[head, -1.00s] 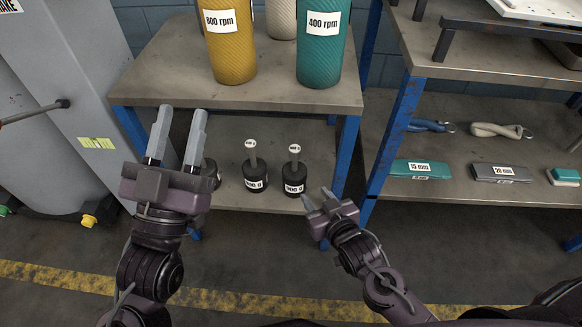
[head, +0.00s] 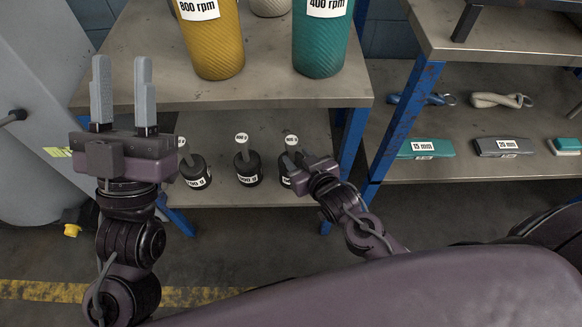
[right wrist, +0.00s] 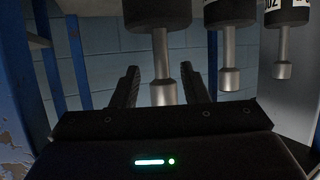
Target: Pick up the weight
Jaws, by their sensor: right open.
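Three black weights with upright grey handles stand in a row on the lower shelf: a left one (head: 195,175), a middle one (head: 247,169) and a right one (head: 286,181). My right gripper (head: 296,158) is at the right weight's handle and partly hides that weight. In the right wrist view, the scene is upside down, and the near weight's handle (right wrist: 163,75) shows between the two open fingers of my right gripper (right wrist: 160,88). I cannot tell whether they touch it. My left gripper (head: 123,92) is open and empty, raised left of the weights.
The upper shelf (head: 270,92) overhangs the weights and carries a yellow roll (head: 212,45) and a teal roll (head: 320,48). A blue post (head: 352,150) stands right of the weights.

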